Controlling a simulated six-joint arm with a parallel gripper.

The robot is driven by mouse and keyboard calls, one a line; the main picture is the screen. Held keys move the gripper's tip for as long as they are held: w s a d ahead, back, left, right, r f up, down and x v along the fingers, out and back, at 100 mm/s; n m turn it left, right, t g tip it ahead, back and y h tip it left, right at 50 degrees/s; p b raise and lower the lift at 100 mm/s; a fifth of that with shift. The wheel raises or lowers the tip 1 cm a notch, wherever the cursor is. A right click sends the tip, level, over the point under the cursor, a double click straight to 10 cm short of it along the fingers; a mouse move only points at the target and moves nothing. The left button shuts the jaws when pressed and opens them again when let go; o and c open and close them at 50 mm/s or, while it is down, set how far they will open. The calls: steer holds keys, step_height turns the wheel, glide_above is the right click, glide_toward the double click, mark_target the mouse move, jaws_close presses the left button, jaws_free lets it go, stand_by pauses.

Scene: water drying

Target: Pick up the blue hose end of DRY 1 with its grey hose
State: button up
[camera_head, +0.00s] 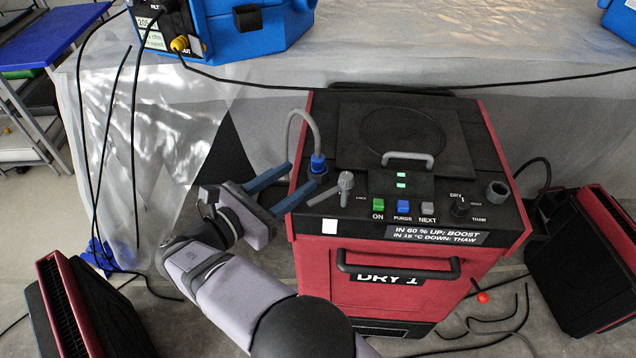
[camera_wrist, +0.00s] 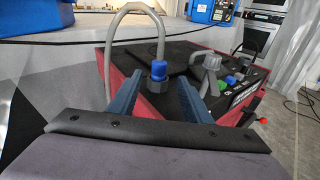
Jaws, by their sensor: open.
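The blue hose end (camera_head: 318,162) stands upright on a dark fitting at the left edge of the top of DRY 1 (camera_head: 340,270), a red and black machine. Its grey hose (camera_head: 303,118) arches up from it and down behind the left side. In the wrist view the blue hose end (camera_wrist: 158,70) appears between the two blue fingers, with the grey hose (camera_wrist: 122,22) looping above. My gripper (camera_head: 301,176) is open and empty, coming from the lower left. Its fingers point at the hose end, and a gap to each side shows in the wrist view.
A grey lever (camera_head: 345,184) stands close right of the hose end. A grey handle (camera_head: 408,158), buttons (camera_head: 403,206) and another grey socket (camera_head: 498,190) are farther right. Red and black units (camera_head: 85,305) flank the machine. Black cables (camera_head: 135,120) hang at left.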

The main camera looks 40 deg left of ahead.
mark_target(313, 163)
steer(key=shift+s+f+n+t+b, duration=0.1)
steer(key=shift+s+n+t+b, duration=0.25)
steer(key=shift+s+t, duration=0.25)
steer(key=shift+w+a+p, duration=0.15)
steer(key=shift+w+p, duration=0.55)
steer(key=shift+w, duration=2.95)
steer(key=shift+c, duration=0.4)
jaws_close()
